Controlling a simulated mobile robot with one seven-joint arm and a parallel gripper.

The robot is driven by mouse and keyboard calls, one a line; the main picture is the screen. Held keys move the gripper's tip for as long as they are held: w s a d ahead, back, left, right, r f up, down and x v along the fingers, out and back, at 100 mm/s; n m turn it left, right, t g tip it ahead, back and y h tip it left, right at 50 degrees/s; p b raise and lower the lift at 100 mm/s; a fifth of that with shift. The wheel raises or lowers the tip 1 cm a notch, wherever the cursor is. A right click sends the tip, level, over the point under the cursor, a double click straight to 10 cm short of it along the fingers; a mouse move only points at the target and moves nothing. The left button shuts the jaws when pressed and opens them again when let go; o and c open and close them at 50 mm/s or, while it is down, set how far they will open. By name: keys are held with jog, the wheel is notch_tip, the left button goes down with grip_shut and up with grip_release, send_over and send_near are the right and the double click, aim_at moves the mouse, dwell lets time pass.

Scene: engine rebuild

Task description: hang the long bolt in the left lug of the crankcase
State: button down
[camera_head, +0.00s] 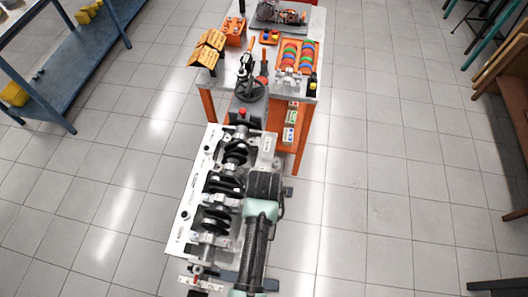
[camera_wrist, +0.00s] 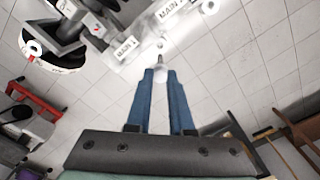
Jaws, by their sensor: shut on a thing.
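The crankcase (camera_head: 186,225) is the long pale block at the centre of the head view, with the dark crankshaft (camera_head: 225,185) lying along it. In the wrist view part of the crankcase (camera_wrist: 145,52) shows at the top, with its "MAIN 1" label and the dark crankshaft (camera_wrist: 75,28) at upper left. My gripper (camera_wrist: 161,72) has its two blue fingers close together, shut on a slim grey metal piece, likely the long bolt (camera_wrist: 160,48), whose end shows past the fingertips near the crankcase edge. In the head view my arm hides the fingertips. I cannot tell whether the bolt touches a lug.
A blue bench (camera_head: 70,70) is at upper left. Wooden furniture (camera_head: 505,80) stands at right. The tiled floor between is clear.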

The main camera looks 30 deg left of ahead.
jog(key=shift+f+b, duration=3.05)
jog(key=shift+b, duration=0.3)
jog(key=shift+a+r+p, duration=0.1)
jog(key=shift+p, duration=0.2)
notch_tip(320, 180, down, 7)
jog(key=b, duration=0.5)
dwell(2.6)
jog(key=c, duration=1)
grip_release()
jog(key=shift+c, duration=0.2)
jog(key=shift+r+p, duration=0.15)
jog(key=shift+p, duration=0.25)
